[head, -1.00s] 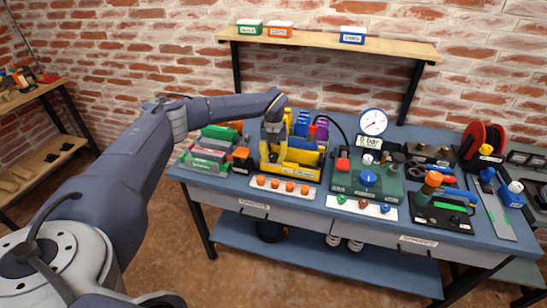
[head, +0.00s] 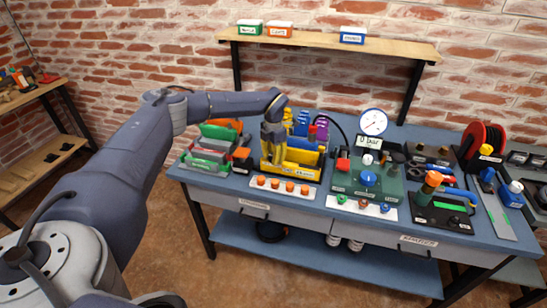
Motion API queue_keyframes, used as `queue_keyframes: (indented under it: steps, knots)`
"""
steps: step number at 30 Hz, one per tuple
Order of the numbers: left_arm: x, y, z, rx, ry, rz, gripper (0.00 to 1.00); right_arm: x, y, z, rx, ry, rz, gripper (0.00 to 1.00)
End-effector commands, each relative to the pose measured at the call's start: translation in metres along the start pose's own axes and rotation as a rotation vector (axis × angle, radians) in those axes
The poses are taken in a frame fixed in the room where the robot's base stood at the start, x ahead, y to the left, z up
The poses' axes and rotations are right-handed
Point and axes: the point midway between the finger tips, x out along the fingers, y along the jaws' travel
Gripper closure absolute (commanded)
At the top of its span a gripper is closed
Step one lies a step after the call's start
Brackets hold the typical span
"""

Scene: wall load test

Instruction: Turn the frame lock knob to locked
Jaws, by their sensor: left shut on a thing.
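A yellow frame (head: 300,171) stands on the blue workbench, left of its middle, with blue, yellow and purple parts upright in it. My left gripper (head: 270,147) points down at the frame's left end. It is shut on a small part there, which looks to be the frame lock knob. The fingers hide the knob, so its setting and any markings cannot be read. My right gripper is not in view.
A rack of grey, green and red parts (head: 206,150) stands close left of the frame. Orange knobs on a white strip (head: 283,186) lie in front. A green panel (head: 371,182) with a round gauge (head: 373,122) stands to the right. A wooden shelf (head: 330,43) hangs above.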

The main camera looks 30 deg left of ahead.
Motion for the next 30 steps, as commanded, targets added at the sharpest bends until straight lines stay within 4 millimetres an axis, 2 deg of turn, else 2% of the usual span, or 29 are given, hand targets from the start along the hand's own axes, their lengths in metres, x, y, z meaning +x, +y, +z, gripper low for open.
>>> queue_keyframes:
  steps: [12,27,28,30]
  knots:
    - [-0.0001,0.0001,-0.0001,0.143,0.0,0.0,1.0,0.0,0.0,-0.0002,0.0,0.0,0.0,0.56]
    - [0.0,0.0001,0.0,0.157,0.0,0.0,1.0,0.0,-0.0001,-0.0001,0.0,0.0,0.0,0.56]
    - [0.0,0.0,0.0,0.157,0.0,0.0,0.7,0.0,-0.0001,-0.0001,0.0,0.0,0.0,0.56]
    - [0.0,0.0,0.0,0.157,0.0,0.0,0.62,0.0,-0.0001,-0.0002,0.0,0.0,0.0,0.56]
